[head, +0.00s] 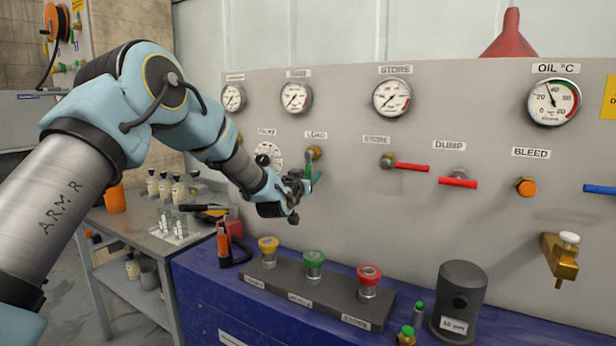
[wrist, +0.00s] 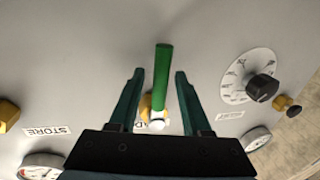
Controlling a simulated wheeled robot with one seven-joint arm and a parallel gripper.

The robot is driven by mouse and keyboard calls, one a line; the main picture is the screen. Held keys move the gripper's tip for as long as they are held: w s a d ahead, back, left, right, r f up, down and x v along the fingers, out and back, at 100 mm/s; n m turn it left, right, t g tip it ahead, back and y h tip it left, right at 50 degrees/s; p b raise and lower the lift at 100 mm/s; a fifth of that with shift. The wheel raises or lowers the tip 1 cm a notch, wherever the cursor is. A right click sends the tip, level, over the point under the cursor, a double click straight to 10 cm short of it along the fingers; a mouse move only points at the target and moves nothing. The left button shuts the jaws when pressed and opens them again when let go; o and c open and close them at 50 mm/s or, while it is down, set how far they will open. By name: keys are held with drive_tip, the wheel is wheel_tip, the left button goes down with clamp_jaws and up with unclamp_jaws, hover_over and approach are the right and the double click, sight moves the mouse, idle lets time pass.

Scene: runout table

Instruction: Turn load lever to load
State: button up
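The load lever (wrist: 162,85) is a green handle on a brass valve under the LOAD label. In the wrist view it stands between my two fingers, with a gap on each side. In the head view the green lever (head: 308,171) hangs roughly down from its brass fitting (head: 314,152), partly hidden by my gripper. My gripper (wrist: 158,75) is open, its dark green fingers on either side of the lever. In the head view my gripper (head: 308,184) is close to the panel. The LOAD label (head: 316,135) is partly covered in the wrist view.
A white dial with a black knob (wrist: 262,88) is beside the lever. The red STORE lever (head: 411,167) and red DUMP lever (head: 458,180) are further right on the panel (head: 450,110). Below, a block (head: 315,290) carries yellow, green and red knobs. Bottles (head: 165,187) stand on the left bench.

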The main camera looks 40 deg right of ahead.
clamp_jaws()
idle(1.2)
